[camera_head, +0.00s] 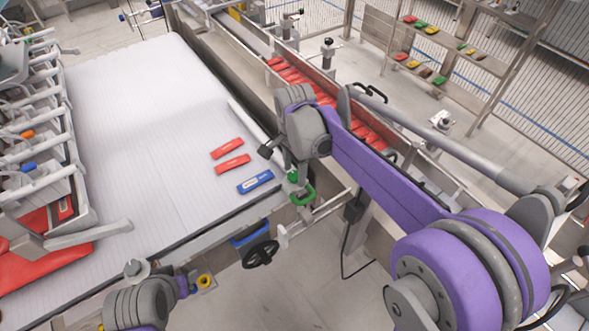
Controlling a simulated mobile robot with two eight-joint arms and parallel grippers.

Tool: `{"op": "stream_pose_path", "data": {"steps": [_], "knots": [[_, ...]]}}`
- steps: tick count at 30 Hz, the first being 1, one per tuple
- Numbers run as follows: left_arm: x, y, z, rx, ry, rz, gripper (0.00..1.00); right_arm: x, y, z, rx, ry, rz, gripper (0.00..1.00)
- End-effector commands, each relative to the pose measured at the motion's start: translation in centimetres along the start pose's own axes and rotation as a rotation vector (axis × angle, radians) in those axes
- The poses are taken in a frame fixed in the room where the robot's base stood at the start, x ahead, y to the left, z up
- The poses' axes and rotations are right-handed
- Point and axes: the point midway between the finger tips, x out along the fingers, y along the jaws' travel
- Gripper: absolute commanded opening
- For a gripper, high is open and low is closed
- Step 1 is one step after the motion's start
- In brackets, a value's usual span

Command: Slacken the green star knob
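A green part that looks like the star knob (303,196) sits at the right edge of the white conveyor, with another bit of green just above it. My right gripper (290,170) points down right over this green part, and the wrist hides much of the spot. I cannot tell whether the fingers touch the knob or whether they are open or shut. My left arm's grey wrist shows at the bottom left, over the conveyor's near edge. Its fingers do not show clearly.
Two red packets (232,164) and a blue packet (255,182) lie on the white conveyor (150,110). A black handwheel (261,254) and a yellow ring (204,281) are at its near side. A channel of red packets (290,75) runs behind my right arm.

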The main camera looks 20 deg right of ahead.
Motion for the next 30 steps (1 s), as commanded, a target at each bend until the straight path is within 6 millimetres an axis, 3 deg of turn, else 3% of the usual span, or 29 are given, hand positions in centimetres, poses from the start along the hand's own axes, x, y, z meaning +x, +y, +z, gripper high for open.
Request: {"op": "stream_pose_path", "data": {"steps": [2, 10, 20, 30], "knots": [[0.0, 0.0, 0.01, 0.0, 0.0, 0.0, 0.5, -0.01, 0.0, 0.01, 0.0, 0.0, 0.0, 0.49], [0.0, 0.0, 0.01, 0.0, 0.0, 0.0, 0.5, -0.02, 0.01, 0.01, 0.0, 0.0, 0.0, 0.01], [0.05, 0.0, 0.06, 0.0, -0.001, 0.0, 0.5, -0.01, 0.02, 0.01, -0.029, 0.0, 0.0, 0.0], [0.33, 0.0, 0.38, 0.0, -0.003, 0.0, 0.5, 0.04, 0.04, 0.02, -0.234, 0.0, 0.0, 0.0]]}}
